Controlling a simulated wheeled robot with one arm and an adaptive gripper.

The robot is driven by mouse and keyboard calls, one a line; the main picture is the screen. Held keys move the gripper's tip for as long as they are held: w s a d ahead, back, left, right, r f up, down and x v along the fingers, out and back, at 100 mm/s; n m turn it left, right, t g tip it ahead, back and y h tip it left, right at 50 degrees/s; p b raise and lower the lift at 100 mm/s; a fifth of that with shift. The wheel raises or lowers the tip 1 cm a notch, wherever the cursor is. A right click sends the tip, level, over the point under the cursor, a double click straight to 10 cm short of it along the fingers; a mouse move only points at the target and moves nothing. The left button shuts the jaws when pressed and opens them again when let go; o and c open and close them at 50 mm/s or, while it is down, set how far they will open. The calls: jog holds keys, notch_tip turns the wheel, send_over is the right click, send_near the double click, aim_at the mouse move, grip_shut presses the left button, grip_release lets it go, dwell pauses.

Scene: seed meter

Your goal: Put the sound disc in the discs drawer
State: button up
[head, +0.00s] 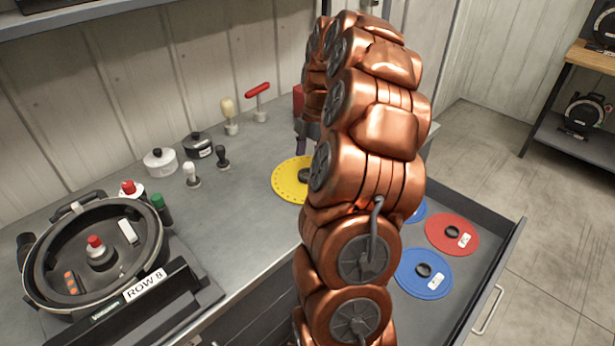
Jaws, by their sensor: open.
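A yellow disc (287,184) with small holes near its rim and a dark knob lies flat on the steel bench, partly hidden behind my copper arm. Whether it is sound cannot be told from here. My gripper (301,146) is mostly hidden behind the arm; a dark part of it shows just above the yellow disc, apart from any visible hold, and it is open. The discs drawer (497,262) is pulled out at the right. A red disc (440,228) and a blue disc (412,280) lie in it, and another blue disc (419,213) is partly hidden by my arm.
A round seed meter housing (37,256) stands at the bench's left, with a ROW 8 label in front. Lidded pots (160,163), knobbed tools (191,176) and a red-handled tool (259,97) stand near the back wall. Free drawer floor shows around the discs.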

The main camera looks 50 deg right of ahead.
aim_at(308, 170)
jog(key=shift+a+f+p, duration=0.2)
jog(key=shift+f+p, duration=0.35)
jog(key=shift+f, duration=1.4)
jog(key=c, duration=1.4)
